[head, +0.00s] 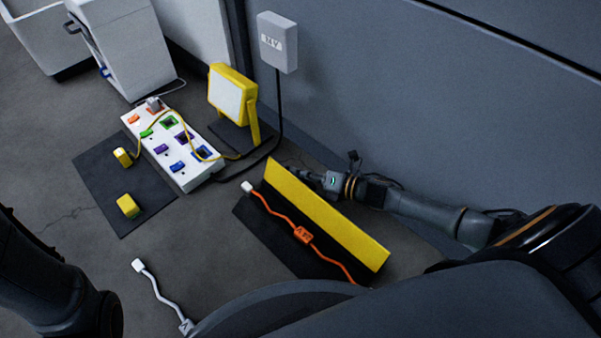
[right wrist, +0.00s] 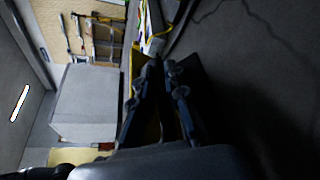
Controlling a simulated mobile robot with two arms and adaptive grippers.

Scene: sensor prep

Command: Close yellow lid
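The yellow lid (head: 330,220) is a long flat panel in the head view. It stands raised along the wall-side edge of a dark base (head: 270,236), over which an orange cable with a white plug runs. My right gripper (head: 303,174) is behind the lid on the wall side, close to its far end; I cannot tell whether it touches. In the right wrist view its dark fingers (right wrist: 157,66) converge at the tips and look shut, with nothing seen between them. A yellow strip (right wrist: 138,62) shows beside them. My left gripper is out of view.
A yellow lamp (head: 232,97) stands by the wall. A white-ended cable (head: 158,290) lies on the floor. The grey wall closely borders my right arm.

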